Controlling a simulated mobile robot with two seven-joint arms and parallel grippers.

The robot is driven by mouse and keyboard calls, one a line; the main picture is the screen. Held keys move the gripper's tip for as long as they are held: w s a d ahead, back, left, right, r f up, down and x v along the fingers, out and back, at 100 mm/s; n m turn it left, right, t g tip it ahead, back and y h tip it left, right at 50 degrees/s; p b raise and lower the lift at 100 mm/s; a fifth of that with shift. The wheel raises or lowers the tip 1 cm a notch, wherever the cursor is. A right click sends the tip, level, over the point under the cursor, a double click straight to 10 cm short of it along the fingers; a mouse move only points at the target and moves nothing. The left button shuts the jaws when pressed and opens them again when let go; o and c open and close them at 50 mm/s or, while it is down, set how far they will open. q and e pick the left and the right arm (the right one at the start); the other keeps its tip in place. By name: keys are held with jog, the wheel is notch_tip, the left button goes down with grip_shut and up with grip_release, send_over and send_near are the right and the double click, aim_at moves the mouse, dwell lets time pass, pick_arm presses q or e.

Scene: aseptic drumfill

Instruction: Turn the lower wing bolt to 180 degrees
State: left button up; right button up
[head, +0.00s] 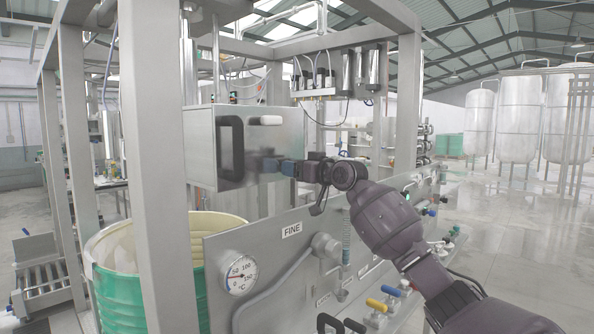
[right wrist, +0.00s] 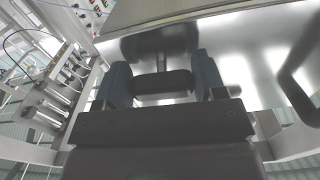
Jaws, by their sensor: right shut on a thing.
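The lower wing bolt (right wrist: 160,84) shows in the right wrist view as a dark bar on a short stem, in front of a shiny metal face. It lies between the two blue-grey fingers of my right gripper (right wrist: 163,82), which is shut on its ends. In the head view my right gripper (head: 279,166) reaches from the right to the front of the steel box (head: 287,132). There the lower wing bolt is mostly hidden by the fingers. A pale upper wing bolt or knob (head: 265,120) sits above it, lying level. My left gripper is not in view.
A black handle (head: 230,148) stands left of the bolts on the box. A steel post (head: 147,150) rises at the left.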

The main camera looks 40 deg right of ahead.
jog(key=shift+f+n, duration=0.25)
jog(key=shift+n, duration=0.15)
jog(key=o, duration=0.9)
jog(key=shift+r, duration=0.1)
jog(key=shift+r, duration=0.1)
jog(key=shift+s+d+b, duration=0.15)
jog(key=shift+s+b, duration=0.1)
jog(key=shift+s, duration=1.55)
jog(key=shift+s+d+b, duration=0.15)
jog(key=shift+s+b, duration=0.15)
jog(key=shift+s, duration=1.5)
jog(key=shift+s+d+b, duration=0.15)
jog(key=shift+s+b, duration=0.1)
jog(key=shift+s, duration=1.55)
